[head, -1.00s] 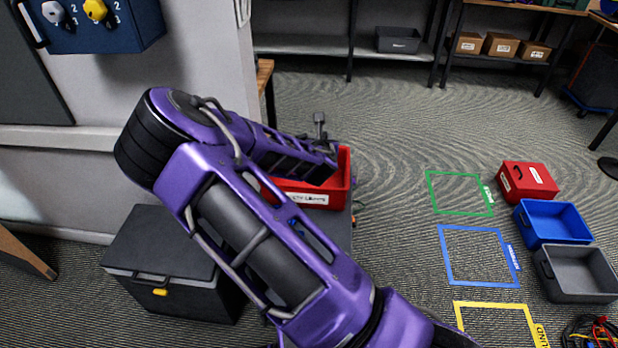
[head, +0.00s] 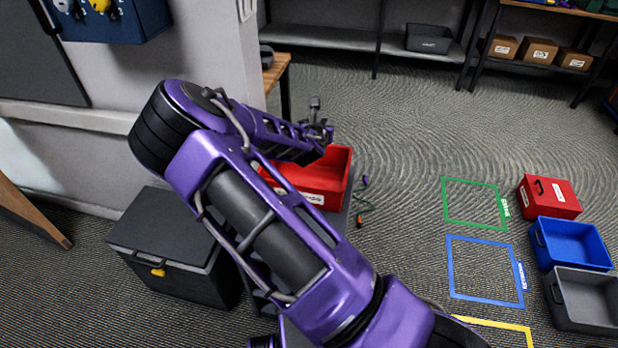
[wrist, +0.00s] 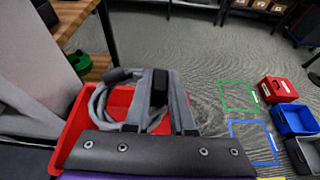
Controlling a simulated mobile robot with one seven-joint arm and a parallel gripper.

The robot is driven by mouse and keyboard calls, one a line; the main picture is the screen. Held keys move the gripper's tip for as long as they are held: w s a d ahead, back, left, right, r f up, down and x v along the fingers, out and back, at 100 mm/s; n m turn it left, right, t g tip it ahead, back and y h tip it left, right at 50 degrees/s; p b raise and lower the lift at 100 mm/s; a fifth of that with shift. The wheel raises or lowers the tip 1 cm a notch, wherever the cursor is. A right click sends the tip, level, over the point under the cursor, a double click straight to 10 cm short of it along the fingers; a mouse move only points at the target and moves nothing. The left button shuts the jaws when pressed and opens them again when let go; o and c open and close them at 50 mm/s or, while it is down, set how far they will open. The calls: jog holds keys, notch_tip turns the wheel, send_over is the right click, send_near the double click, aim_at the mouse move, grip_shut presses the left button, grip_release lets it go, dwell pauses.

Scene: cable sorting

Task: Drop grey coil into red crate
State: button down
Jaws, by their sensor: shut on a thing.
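My gripper (wrist: 158,88) is shut on the grey coil (wrist: 100,100), which hangs as loops on the left of the fingers in the wrist view. The red crate (wrist: 72,128) is behind and below the coil there, so the coil appears over its opening. In the head view the red crate (head: 340,182) has a white label on its front, and my forearm covers its left part. The end of my arm is above its back edge. The coil cannot be made out clearly in the head view.
A red box (head: 548,196), a blue bin (head: 570,262) and a grey bin (head: 560,310) stand at the right by taped floor squares. A dark chest (head: 165,230) stands at left. Thin cables (head: 364,208) show beside the crate. A wooden table (wrist: 85,40) is behind it.

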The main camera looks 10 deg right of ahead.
jog(key=shift+f+b, duration=2.1)
jog(key=shift+f, duration=0.9)
jog(key=c, duration=0.7)
grip_release()
jog(key=p+v, duration=0.3)
jog(key=v, duration=1.4)
jog(key=shift+s+a, duration=0.15)
jog(key=shift+s, duration=0.05)
